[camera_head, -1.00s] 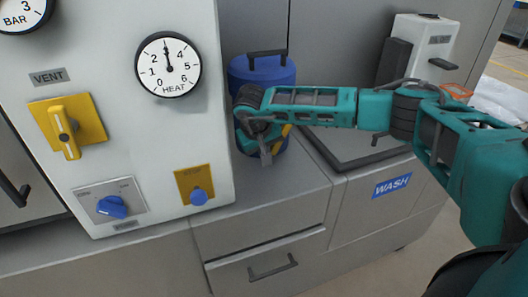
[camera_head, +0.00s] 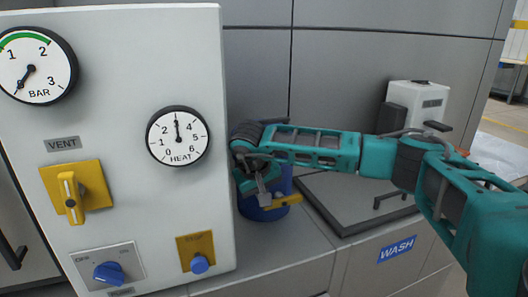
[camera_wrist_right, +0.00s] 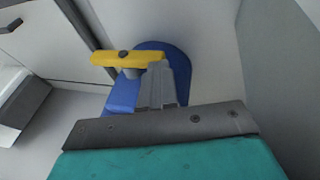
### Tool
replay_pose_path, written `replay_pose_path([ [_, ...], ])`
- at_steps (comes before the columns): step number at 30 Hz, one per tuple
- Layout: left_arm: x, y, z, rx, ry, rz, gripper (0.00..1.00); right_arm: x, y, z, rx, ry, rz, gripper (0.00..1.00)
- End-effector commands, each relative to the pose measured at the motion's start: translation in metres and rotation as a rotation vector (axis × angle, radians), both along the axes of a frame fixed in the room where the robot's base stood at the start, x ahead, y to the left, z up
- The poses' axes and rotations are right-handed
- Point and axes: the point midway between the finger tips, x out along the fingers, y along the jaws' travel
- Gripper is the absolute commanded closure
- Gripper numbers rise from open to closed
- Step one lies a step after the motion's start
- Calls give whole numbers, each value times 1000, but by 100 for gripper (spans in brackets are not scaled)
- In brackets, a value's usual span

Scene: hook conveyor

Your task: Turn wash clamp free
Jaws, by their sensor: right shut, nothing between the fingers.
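A yellow lever (camera_head: 287,201) sits on the blue vessel (camera_head: 277,185) beside the white panel, behind my right gripper. My right gripper (camera_head: 263,197) points down in front of the vessel. Its fingers (camera_wrist_right: 160,85) are shut and empty, just beside the lever's right end; I cannot tell whether they touch. A sign marked WASH (camera_head: 396,249) is on the counter front at the right. No part is labelled as the clamp. My left gripper is not in view.
The white panel (camera_head: 130,130) stands close left of my right gripper, with gauges, a yellow VENT handle (camera_head: 70,198) and blue knobs (camera_head: 109,273). A dark flat cover with a handle (camera_head: 350,198) is under my right arm. A white box (camera_head: 415,108) stands behind.

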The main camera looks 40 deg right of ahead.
Motion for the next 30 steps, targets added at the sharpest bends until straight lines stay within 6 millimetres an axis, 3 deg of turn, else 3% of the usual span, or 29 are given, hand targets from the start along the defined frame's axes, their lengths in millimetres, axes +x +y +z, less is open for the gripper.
replay_pose_path([
  [1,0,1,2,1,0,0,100,2,-11,19,-8,-11,-23,100],
  [6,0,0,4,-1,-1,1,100,1,-7,61,-4,-9,-17,100],
  [15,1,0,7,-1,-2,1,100,0,-5,117,0,-3,-12,100],
  [21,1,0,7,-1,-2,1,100,0,-4,130,0,-1,-12,100],
  [30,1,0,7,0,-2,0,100,0,-4,131,0,0,-11,100],
])
